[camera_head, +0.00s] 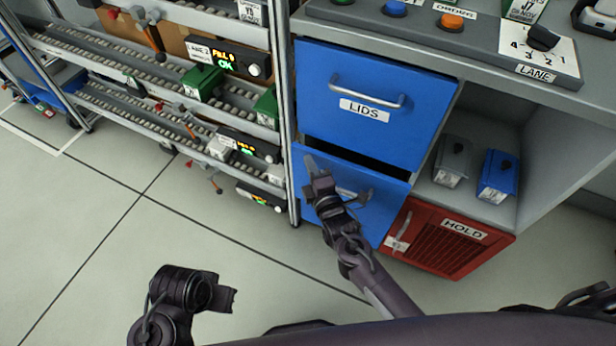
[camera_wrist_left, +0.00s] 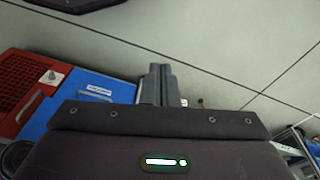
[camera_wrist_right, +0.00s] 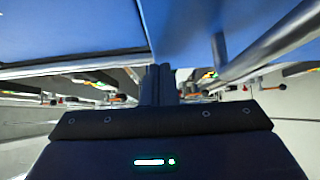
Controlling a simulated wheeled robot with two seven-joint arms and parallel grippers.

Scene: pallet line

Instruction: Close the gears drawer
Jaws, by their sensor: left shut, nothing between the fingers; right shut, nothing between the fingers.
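The lower blue drawer (camera_head: 376,222) sits under the drawer labelled LIDS. A dark gap shows along its top edge, so it looks pulled out a little. Its label is hidden behind my right arm, and its handle (camera_head: 352,194) is partly covered. My right gripper (camera_head: 311,163) is shut and empty, in front of the drawer's upper left part. In the right wrist view, blue fronts and a metal handle (camera_wrist_right: 270,42) are close to the fingers; contact cannot be told. My left gripper (camera_head: 230,300) is shut and empty, low over the floor; its fingers show in the left wrist view (camera_wrist_left: 161,72).
The LIDS drawer (camera_head: 372,100) looks shut. A red HOLD door (camera_head: 446,240) is at the lower right, below a shelf with a grey and a blue part. A roller rack (camera_head: 160,90) stands left. The floor (camera_head: 110,240) in front is clear.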

